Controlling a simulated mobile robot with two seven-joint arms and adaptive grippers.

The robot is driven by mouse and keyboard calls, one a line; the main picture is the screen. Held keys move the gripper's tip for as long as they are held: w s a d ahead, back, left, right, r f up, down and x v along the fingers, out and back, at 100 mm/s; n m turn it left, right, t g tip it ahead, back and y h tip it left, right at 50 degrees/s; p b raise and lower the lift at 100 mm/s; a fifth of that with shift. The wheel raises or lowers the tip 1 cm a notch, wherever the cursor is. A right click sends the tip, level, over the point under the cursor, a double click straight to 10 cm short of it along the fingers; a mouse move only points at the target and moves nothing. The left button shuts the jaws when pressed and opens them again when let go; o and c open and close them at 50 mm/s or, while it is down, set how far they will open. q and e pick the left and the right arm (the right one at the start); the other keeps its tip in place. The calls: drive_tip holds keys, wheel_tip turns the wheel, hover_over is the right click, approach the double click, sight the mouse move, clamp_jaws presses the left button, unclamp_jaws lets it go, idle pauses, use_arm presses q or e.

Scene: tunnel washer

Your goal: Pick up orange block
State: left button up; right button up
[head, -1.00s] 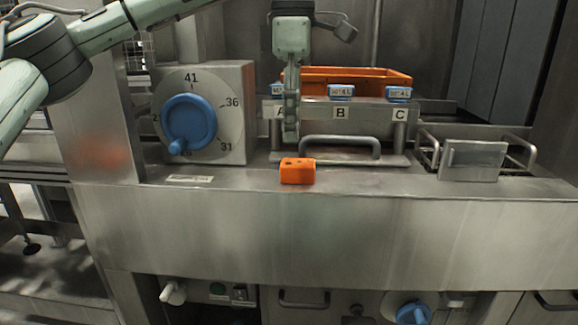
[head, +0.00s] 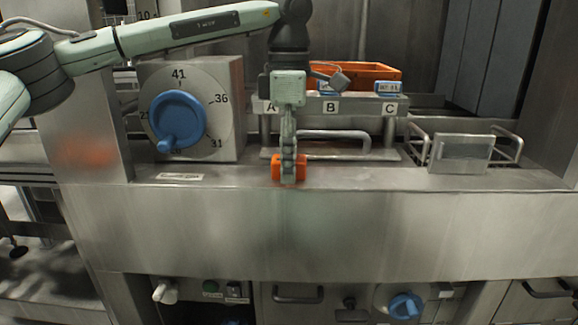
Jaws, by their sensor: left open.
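The orange block (head: 276,169) sits on the steel ledge near the middle of the head view. My left gripper (head: 288,178) points straight down in front of the block and hides its middle, so orange shows on both sides of the fingers. The gripper is open. I cannot tell from this view whether the fingers touch the block or are around it. My right gripper is not in view.
A dial with a blue knob (head: 178,120) stands to the left. Behind are a steel handle (head: 335,135), labels A, B and C, and an orange bin (head: 375,72). A wire holder (head: 462,153) is at right. The ledge (head: 375,181) is clear beside the block.

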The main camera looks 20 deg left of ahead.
use_arm(q)
drive_tip(key=shift+c, duration=0.2)
drive_tip(key=c, duration=1.3)
drive_tip(key=shift+o, duration=0.2)
drive_tip(key=shift+r, duration=0.2)
drive_tip(key=shift+r, duration=0.25)
wheel_tip(320, 180, up, 4)
drive_tip(key=shift+s+f, duration=0.15)
drive_tip(key=shift+f, duration=0.05)
drive_tip(key=s+a+r+b, duration=0.1)
drive_tip(key=s+a+r, duration=0.3)
drive_tip(key=s, duration=0.6)
wheel_tip(320, 180, up, 3)
drive_tip(key=shift+s+a+f, duration=0.2)
drive_tip(key=shift+s, duration=0.05)
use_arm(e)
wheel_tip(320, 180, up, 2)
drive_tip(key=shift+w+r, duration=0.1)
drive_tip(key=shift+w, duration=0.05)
